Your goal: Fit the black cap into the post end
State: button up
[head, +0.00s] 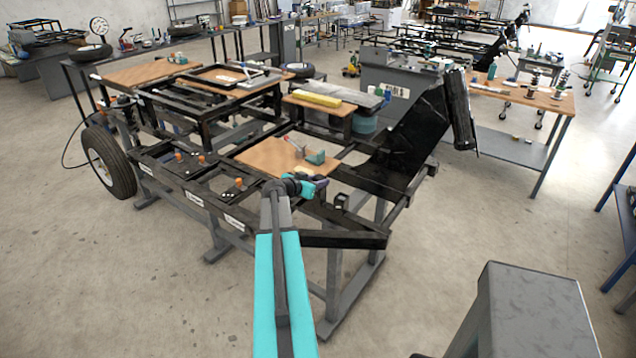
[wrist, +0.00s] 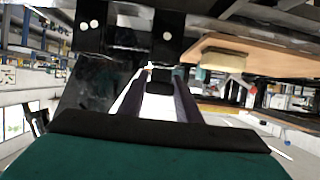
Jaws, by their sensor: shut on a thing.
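My arm reaches from the bottom of the head view to the near side of a black metal frame. My gripper (head: 318,183) is small and partly hidden there, low beside a wooden board. In the wrist view my gripper's two long fingers (wrist: 160,82) run forward and are shut on a small dark thing at their tips, which looks like the black cap (wrist: 161,75). Its shape is hard to make out. Dark metal parts with pale round holes (wrist: 122,38) stand just beyond and above the tips. A short dark upright (head: 341,201) stands right of my gripper; I cannot tell whether it is the post end.
A large tilted black panel (head: 410,125) rises to the right. A wheel (head: 108,162) is at the left.

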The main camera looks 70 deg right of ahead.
jog(key=shift+a+f+b, duration=0.15)
jog(key=shift+f+b, duration=0.65)
jog(key=shift+c, duration=0.6)
jog(key=o, duration=1.2)
jog(key=shift+s, duration=0.15)
jog(key=shift+o, duration=0.2)
jog(key=shift+w, duration=0.25)
jog(key=shift+w+a, duration=0.1)
jog(key=shift+a, duration=0.1)
jog(key=r+b+v, duration=0.1)
jog(key=b+v, duration=0.3)
jog(key=v, duration=0.9)
jog(key=shift+s+a+b, duration=0.15)
jog(key=shift+s+b, duration=0.15)
jog(key=shift+b, duration=0.05)
